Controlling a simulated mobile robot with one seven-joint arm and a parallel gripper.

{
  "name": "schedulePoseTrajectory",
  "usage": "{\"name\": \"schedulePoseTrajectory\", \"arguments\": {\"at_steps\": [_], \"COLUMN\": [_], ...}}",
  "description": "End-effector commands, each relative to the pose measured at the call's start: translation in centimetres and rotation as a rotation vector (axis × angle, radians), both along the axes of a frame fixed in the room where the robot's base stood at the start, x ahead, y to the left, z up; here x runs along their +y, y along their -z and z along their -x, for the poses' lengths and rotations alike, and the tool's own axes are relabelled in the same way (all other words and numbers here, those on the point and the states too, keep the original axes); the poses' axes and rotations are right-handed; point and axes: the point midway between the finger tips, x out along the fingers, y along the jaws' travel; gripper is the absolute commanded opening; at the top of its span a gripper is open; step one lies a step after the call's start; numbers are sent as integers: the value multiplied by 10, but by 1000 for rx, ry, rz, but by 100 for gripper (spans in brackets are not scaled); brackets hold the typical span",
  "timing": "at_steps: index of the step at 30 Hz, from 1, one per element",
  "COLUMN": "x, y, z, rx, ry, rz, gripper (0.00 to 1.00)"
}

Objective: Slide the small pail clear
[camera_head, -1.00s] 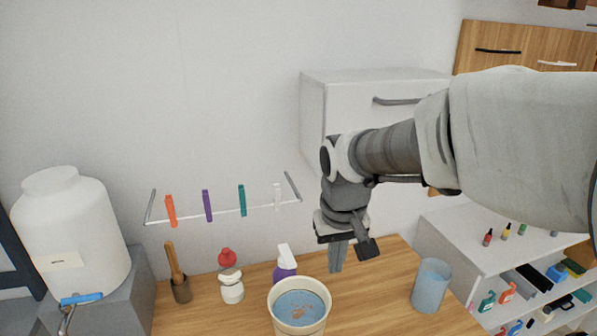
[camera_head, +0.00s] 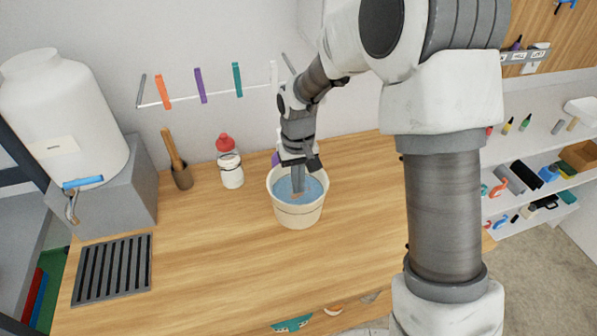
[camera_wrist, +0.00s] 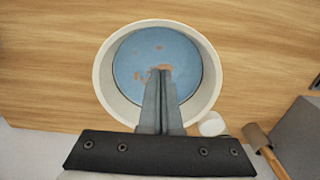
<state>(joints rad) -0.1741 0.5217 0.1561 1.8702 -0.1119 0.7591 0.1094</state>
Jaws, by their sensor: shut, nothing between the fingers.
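The small pail (camera_head: 298,214) is cream-coloured with a blue inside that has brownish patches. It stands upright on the wooden counter in the head view. In the wrist view the pail (camera_wrist: 104,88) shows from above, its round rim around the blue. My gripper (camera_head: 298,190) is shut and empty, pointing down over the pail's opening. In the wrist view its closed fingers (camera_wrist: 161,72) cross the near rim and their tips lie over the blue middle. I cannot tell whether the fingers touch the pail.
A red-capped white bottle (camera_head: 231,168) and a brush holder (camera_head: 182,177) stand left of the pail. The purple spray bottle (camera_head: 276,158) is mostly hidden behind it. A dark slotted grate (camera_head: 113,268) lies at front left. The counter in front of the pail is clear.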

Motion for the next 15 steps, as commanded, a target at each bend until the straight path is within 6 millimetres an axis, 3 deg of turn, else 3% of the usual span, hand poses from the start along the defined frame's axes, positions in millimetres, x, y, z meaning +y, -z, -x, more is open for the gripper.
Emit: {"name": "schedulePoseTrajectory", "arguments": {"at_steps": [5, 15], "x": [0, -10], "y": [41, 36], "z": [1, 35], "rx": [4, -1], "ry": [0, 0], "rz": [1, 1], "gripper": [0, 0]}}
